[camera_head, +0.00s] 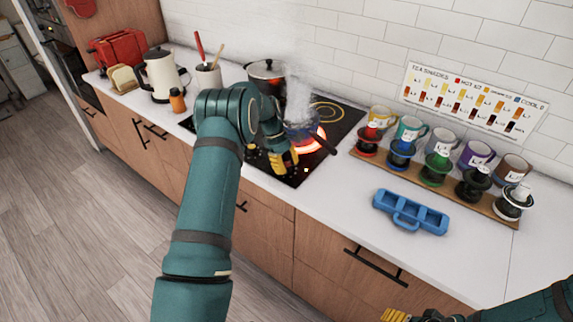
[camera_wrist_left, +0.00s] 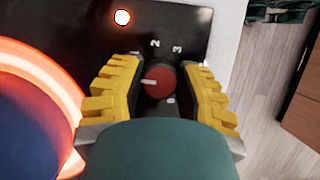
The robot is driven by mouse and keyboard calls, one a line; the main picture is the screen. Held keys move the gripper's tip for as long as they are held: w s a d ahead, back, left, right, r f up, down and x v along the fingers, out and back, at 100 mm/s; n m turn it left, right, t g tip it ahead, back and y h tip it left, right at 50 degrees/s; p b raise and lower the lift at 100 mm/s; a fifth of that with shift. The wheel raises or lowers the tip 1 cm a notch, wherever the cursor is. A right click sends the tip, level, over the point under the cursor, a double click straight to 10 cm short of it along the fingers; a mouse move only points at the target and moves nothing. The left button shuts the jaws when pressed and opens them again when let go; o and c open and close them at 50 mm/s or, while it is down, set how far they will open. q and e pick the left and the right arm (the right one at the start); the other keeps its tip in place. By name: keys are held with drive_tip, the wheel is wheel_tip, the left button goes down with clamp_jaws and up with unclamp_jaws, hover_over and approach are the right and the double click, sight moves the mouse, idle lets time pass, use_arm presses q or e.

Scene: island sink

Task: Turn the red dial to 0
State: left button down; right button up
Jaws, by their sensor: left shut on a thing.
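The red dial (camera_wrist_left: 160,83) sits on the black cooktop between the two yellow fingers of my left gripper (camera_wrist_left: 158,88) in the left wrist view. The fingers are shut on the dial, one on each side. The dial's white mark points left in that view. The digits 2 and 3 show above the dial, and a 0 shows just below it at the right. In the head view my left gripper (camera_head: 283,160) is at the cooktop's front edge and hides the dial. My right gripper (camera_head: 405,316) is cut off at the bottom edge.
A steaming pot (camera_head: 300,130) stands on a glowing red ring (camera_head: 313,143) beside my left gripper. A black pot (camera_head: 266,78) stands behind. Cups on a wooden board (camera_head: 490,208) and a blue tray (camera_head: 410,211) are at right.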

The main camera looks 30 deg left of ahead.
use_arm(q)
drive_tip(key=shift+s+f+n, duration=0.1)
drive_tip(key=shift+f+n, duration=0.05)
drive_tip(key=shift+n, duration=0.25)
drive_tip(key=c, duration=0.6)
unclamp_jaws()
drive_tip(key=v, duration=1.2)
drive_tip(key=shift+s+d, duration=0.1)
